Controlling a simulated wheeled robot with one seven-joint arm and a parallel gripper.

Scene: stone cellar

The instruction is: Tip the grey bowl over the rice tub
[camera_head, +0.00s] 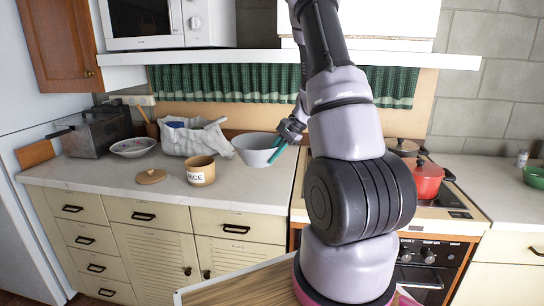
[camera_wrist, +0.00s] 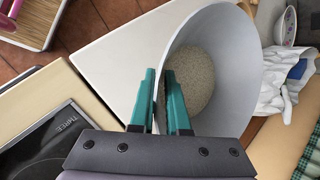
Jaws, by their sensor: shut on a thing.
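The grey bowl (camera_head: 252,158) is at the right end of the left counter in the head view, tilted slightly. My gripper (camera_head: 277,150) is shut on its right rim. In the wrist view, one teal finger of my gripper (camera_wrist: 160,105) is inside the bowl (camera_wrist: 235,75) and the other outside. Pale grains (camera_wrist: 190,80) lie in the bowl. I cannot tell whether its base touches the counter. The rice tub (camera_head: 201,173), tan with a white "RICE" label, stands upright to the left of the bowl, apart from it. I cannot see inside the tub.
A round tan lid (camera_head: 150,177) lies left of the tub. A white cloth bundle (camera_head: 190,137), a patterned bowl (camera_head: 133,146) and a toaster oven (camera_head: 95,132) stand behind. The stove with a red pot (camera_head: 427,182) is right. The counter's front strip (camera_head: 110,185) is clear.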

